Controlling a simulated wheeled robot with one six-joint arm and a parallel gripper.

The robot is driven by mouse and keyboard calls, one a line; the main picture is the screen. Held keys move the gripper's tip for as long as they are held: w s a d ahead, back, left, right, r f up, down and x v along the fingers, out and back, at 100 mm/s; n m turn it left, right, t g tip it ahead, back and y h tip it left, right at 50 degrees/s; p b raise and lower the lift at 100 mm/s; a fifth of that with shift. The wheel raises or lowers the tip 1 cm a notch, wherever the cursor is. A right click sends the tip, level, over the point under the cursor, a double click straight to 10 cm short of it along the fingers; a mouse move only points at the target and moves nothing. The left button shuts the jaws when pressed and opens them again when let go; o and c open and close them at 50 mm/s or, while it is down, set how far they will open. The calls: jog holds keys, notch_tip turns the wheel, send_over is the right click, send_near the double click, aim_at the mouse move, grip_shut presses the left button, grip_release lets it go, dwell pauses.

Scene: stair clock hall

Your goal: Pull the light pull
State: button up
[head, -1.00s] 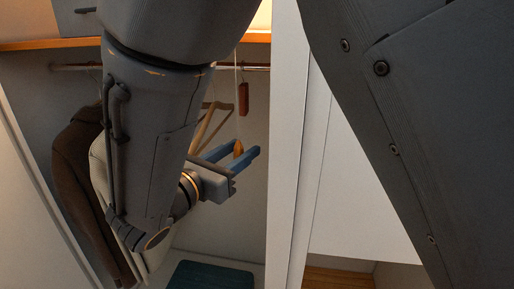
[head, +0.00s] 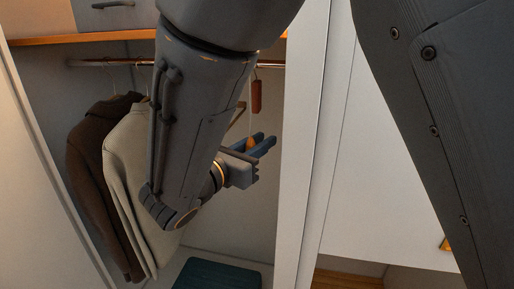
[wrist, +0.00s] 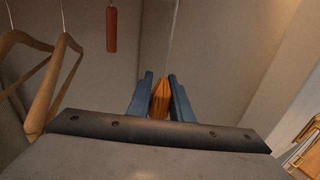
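The light pull is a small orange-brown wooden knob (head: 250,143) on a thin pale cord that hangs inside the wardrobe. My gripper (head: 262,144), with two blue fingers, is at the knob. In the wrist view the knob (wrist: 161,98) sits between the fingers (wrist: 161,88), which close in on both of its sides. The cord rises above it, and the knob's lower end is hidden behind the gripper body.
A red-brown block (head: 256,97) hangs from the rail (head: 110,63), behind the cord. A brown jacket (head: 95,150) and a cream garment (head: 130,170) hang at left. Bare wooden hangers (wrist: 48,85) are close to my gripper's left. A white panel (head: 305,150) stands at right.

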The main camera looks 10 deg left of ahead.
jog(key=shift+f+b, duration=0.45)
jog(key=shift+f, duration=0.5)
jog(key=o, duration=0.9)
jog(key=b+v, duration=0.2)
jog(key=v, duration=0.6)
jog(key=shift+b, duration=0.35)
